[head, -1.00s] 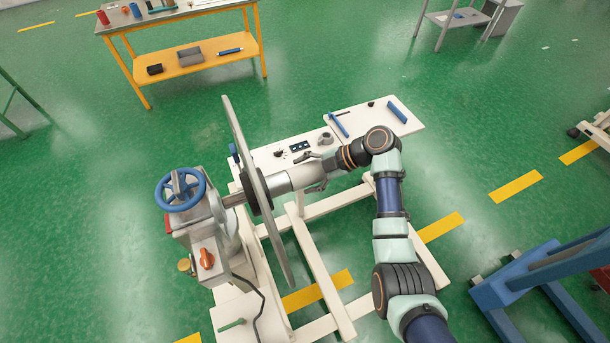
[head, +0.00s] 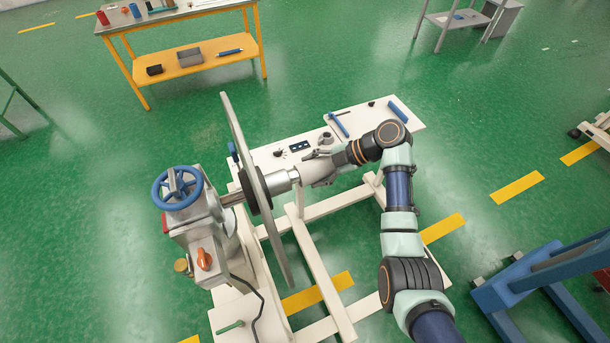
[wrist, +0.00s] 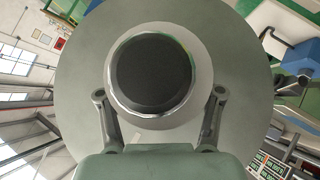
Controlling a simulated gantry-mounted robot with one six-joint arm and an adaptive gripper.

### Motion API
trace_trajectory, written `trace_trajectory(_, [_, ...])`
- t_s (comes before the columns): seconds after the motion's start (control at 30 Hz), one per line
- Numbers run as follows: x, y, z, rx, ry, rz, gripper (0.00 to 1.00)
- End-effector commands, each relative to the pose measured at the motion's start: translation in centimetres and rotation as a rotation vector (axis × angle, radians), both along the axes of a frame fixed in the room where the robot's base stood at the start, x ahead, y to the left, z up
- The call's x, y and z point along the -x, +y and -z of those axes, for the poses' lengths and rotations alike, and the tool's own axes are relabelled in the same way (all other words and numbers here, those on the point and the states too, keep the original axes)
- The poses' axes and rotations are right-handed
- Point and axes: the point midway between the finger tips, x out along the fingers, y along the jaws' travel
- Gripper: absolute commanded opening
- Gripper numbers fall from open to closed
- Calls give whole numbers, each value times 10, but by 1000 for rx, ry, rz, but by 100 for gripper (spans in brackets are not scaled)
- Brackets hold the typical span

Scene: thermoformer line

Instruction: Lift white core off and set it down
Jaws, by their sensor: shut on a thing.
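The white core (head: 314,172) is a pale cylinder lying along the metal spindle (head: 281,183) of the machine. My gripper (head: 320,163) is shut on it from the right side. A stretch of bare spindle shows between the core and the dark hub (head: 259,191) at the large grey disc (head: 243,150). I cannot tell whether the spindle's tip is still inside the core. In the wrist view the core (wrist: 203,78) appears end-on as a light ring around a dark middle, with one finger at each side and the grey disc (wrist: 80,85) behind it.
A white side table (head: 375,130) with small tools stands behind my gripper. A blue handwheel (head: 160,190) tops the machine at left. White frame beams (head: 318,265) run below the core. A yellow workbench (head: 195,70) stands farther back.

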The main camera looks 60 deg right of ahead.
Motion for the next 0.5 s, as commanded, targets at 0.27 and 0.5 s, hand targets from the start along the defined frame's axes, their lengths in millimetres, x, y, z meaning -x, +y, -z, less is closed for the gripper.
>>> trace_trajectory(0.27, [9,-10,2,0,0,0,10])
trace_trajectory(0.5, [16,-19,2,0,0,0,10])
